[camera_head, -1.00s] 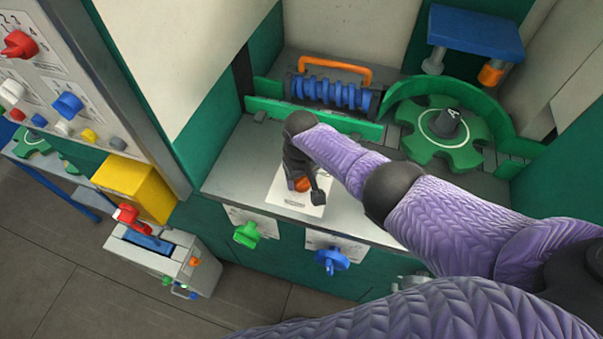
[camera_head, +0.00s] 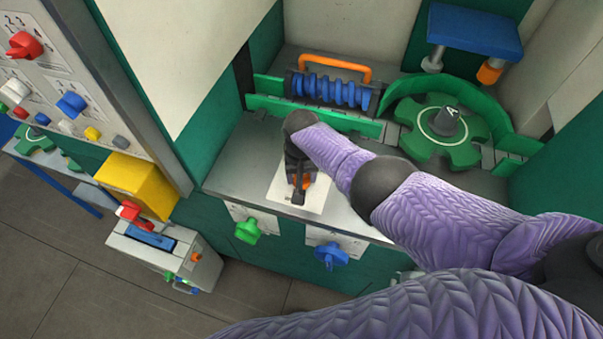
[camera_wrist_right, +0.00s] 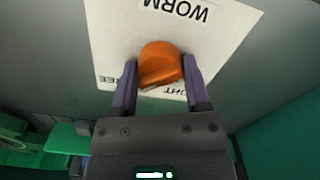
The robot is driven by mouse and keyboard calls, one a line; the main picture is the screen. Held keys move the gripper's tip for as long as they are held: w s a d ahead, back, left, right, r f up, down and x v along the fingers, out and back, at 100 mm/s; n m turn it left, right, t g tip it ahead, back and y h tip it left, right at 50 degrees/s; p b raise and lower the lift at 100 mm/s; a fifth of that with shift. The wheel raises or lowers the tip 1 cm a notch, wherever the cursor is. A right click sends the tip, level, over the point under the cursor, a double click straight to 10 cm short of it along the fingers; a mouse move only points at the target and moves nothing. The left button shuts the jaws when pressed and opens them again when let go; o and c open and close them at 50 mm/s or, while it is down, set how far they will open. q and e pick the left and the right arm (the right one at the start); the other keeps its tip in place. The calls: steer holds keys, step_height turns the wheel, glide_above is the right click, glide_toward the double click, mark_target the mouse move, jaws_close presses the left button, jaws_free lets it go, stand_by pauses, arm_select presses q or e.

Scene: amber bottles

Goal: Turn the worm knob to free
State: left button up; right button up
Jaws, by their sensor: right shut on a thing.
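The orange worm knob (camera_wrist_right: 160,64) sits on a white label plate (camera_wrist_right: 215,30) marked "WORM" on the grey bench top. Parts of two more words show at the plate's lower edge, one ending in "EE" and one ending in "HT". My right gripper (camera_wrist_right: 162,80) is shut on the knob, one finger on each side. In the head view my right gripper (camera_head: 299,185) is over the label plate (camera_head: 322,190) and hides most of the orange knob (camera_head: 306,181). My left gripper is not in view.
Behind the knob are a blue worm screw (camera_head: 333,90) with an orange handle and a green gear wheel (camera_head: 440,140). A green knob (camera_head: 248,231) and a blue knob (camera_head: 331,255) are on the bench front. A control panel (camera_head: 60,75) stands at left.

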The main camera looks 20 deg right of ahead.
steer(key=o, duration=1.3)
step_height(320, 180, up, 10)
steer(key=p, duration=0.6)
